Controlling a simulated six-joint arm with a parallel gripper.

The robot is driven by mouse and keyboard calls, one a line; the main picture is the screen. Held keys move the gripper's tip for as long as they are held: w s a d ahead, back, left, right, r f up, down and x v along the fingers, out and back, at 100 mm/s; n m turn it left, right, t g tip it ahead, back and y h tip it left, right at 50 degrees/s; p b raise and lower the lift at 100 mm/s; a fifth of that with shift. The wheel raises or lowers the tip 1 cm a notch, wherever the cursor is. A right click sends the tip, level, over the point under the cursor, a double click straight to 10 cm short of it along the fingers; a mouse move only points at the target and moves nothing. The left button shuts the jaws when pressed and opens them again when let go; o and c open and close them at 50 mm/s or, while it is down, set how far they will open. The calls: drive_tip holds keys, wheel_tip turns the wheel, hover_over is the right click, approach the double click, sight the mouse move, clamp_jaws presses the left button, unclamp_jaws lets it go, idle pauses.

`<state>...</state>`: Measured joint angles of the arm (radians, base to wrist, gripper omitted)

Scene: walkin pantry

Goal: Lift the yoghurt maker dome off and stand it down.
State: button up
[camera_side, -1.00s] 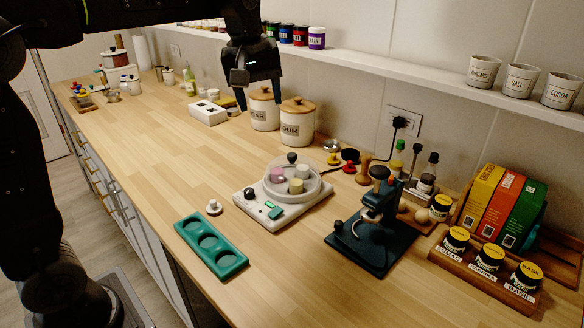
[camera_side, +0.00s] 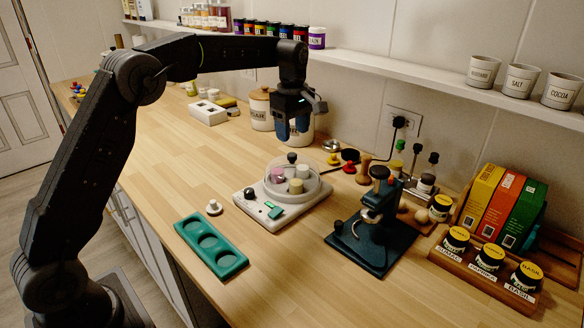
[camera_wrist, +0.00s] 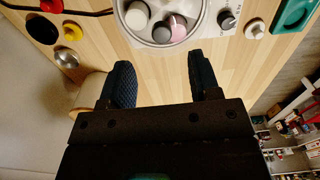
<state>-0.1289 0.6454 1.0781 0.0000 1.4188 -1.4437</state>
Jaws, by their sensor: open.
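The yoghurt maker (camera_side: 271,206) is a white base on the counter with a black knob and a green display. Its clear dome (camera_side: 312,178) sits on top, with a dark round handle (camera_side: 292,157) at its crown. Pink and pale jars show through the dome. In the wrist view, the yoghurt maker's dome (camera_wrist: 187,36) is at the top edge, beyond the fingertips. My gripper (camera_side: 293,138) is open and empty, above and behind the dome, in front of the flour canister; it also shows in the wrist view (camera_wrist: 160,72).
A teal tray with three round wells (camera_side: 212,245) lies to the front left, with a small white knobbed piece (camera_side: 214,207) beside it. A dark teal press stand (camera_side: 375,225) is close on the right. Wooden-lidded canisters (camera_side: 260,110) stand behind. Bare counter lies to the left.

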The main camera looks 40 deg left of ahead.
sight(292, 154)
drive_tip(key=shift+s+f, duration=0.1)
drive_tip(key=shift+f, duration=3.35)
drive_tip(key=shift+c, duration=0.4)
clamp_jaws()
drive_tip(key=shift+r, duration=0.15)
